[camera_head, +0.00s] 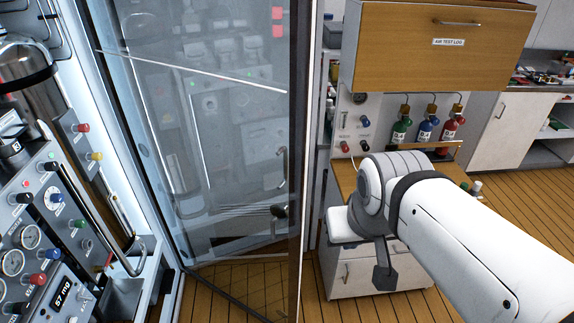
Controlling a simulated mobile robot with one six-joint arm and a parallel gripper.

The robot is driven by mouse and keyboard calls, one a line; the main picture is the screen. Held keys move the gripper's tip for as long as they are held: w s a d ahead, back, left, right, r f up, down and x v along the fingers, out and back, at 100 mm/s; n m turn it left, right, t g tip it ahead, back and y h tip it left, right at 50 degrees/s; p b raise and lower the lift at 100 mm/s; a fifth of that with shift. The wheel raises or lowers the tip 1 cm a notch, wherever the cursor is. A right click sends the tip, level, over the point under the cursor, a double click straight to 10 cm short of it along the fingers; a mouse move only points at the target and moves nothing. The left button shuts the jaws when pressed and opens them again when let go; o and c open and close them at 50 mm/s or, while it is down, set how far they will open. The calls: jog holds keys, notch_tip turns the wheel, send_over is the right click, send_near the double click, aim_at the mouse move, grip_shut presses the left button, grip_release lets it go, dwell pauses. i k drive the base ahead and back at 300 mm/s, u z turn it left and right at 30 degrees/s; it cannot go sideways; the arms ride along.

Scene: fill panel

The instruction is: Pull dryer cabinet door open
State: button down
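A tall glass door (215,130) with a dark frame fills the left middle of the head view; I take it to be the dryer cabinet door. It stands at an angle, and its glass shows a hazy image of equipment, either reflected or behind it. A thin pale bar slants across its upper part. I cannot clearly make out a handle. My white arm comes in from the lower right. My gripper (384,268) is the dark grey part below the wrist, right of the door's dark edge and apart from it in the picture. Its fingers are too unclear to read.
An instrument panel (50,230) with gauges, knobs and a bent metal rail stands close on the left. Behind my arm are a wooden cupboard (440,45), several coloured bottles (425,130) and a white drawer unit (350,272). Plank floor (520,195) is open at the right.

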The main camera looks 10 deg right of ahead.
aim_at(303, 13)
jog(key=z, duration=0.95)
jog(key=k, duration=1.35)
jog(key=u, duration=0.3)
jog(key=i, duration=1.05)
jog(key=u, duration=0.1)
